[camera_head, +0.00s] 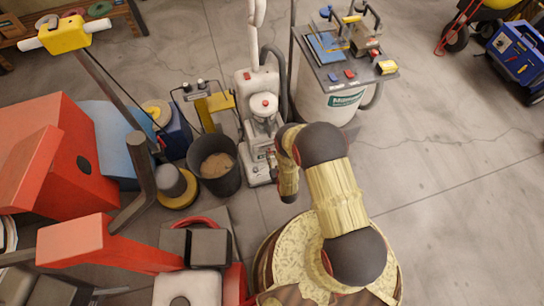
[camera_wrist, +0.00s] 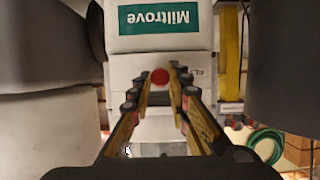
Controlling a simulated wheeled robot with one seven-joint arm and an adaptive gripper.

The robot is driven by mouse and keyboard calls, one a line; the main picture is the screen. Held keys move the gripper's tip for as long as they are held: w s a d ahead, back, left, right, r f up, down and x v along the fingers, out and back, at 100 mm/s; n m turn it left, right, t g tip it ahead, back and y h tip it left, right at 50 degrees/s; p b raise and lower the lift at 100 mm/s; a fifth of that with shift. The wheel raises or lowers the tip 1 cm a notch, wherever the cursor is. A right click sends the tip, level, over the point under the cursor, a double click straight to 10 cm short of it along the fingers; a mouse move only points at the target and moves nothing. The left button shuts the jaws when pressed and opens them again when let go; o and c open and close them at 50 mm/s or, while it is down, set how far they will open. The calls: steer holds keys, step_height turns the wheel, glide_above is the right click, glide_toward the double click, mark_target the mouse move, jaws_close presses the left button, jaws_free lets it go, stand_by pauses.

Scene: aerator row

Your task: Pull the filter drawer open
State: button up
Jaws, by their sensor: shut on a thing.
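The filter drawer (camera_wrist: 145,97) shows in the wrist view as a pale front panel with a round red knob (camera_wrist: 160,76). It sits below a white housing with a green "Miltrove" label (camera_wrist: 158,18), which appears upside down. My gripper (camera_wrist: 161,71) has its two fingers at either side of the knob and is shut on it. In the head view, my arm reaches to the white upright machine (camera_head: 264,134), and my gripper is mostly hidden behind my arm there. I cannot tell from these views how far the drawer stands out.
A black bucket (camera_head: 216,174) stands close left of the machine. A white drum with a tool-covered top (camera_head: 345,100) stands behind right. Red machinery (camera_head: 60,160) crowds the left. The concrete floor at right (camera_head: 450,180) is clear. A green hose (camera_wrist: 266,143) shows in the wrist view.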

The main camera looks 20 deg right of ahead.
jaws_close()
steer(key=s+p, duration=0.1)
steer(key=s, duration=0.8)
steer(key=shift+s, duration=0.2)
steer(key=o, duration=0.9)
jaws_free()
steer(key=shift+c, duration=0.2)
steer(key=shift+o, duration=0.2)
step_height(320, 180, up, 10)
